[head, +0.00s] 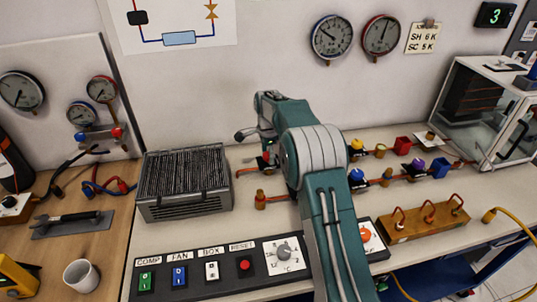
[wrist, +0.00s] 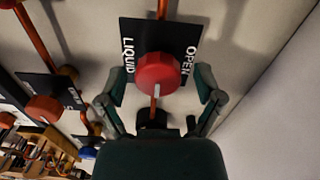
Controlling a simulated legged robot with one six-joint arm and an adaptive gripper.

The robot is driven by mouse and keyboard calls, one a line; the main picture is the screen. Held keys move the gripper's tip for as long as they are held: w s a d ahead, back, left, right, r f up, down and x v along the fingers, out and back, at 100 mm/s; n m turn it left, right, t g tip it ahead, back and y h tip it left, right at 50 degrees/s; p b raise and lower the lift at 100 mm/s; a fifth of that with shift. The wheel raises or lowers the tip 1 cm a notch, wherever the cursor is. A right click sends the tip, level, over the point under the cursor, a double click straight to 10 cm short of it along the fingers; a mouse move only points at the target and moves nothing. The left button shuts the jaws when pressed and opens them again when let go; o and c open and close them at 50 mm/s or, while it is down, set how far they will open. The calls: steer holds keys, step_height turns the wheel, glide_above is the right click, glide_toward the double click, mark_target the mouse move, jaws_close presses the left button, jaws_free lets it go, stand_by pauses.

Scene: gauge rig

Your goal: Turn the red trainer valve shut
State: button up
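In the wrist view a round red valve knob (wrist: 158,70) sits in front of a black plate lettered LIQUID and OPEN (wrist: 190,60). A white mark on the knob runs toward the bottom of the picture. My gripper (wrist: 158,84) is open, with one finger left and one right of the knob. Gaps show on both sides, and I see no contact. In the head view my gripper (head: 258,135) is partly hidden by my arm, and the valve there is mostly hidden.
A finned grey unit (head: 185,182) stands left of my arm. A switch panel (head: 205,275) runs along the bench front. Coloured fittings (head: 402,146) and a wooden block with copper loops (head: 425,222) are at the right. Copper pipes (wrist: 60,40) run near the knobs.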

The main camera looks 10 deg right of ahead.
mark_target(268, 154)
steer(key=shift+r, duration=0.2)
step_height(268, 154, up, 12)
steer(key=shift+f, duration=0.15)
stand_by(0.5)
steer(key=shift+w, duration=0.1)
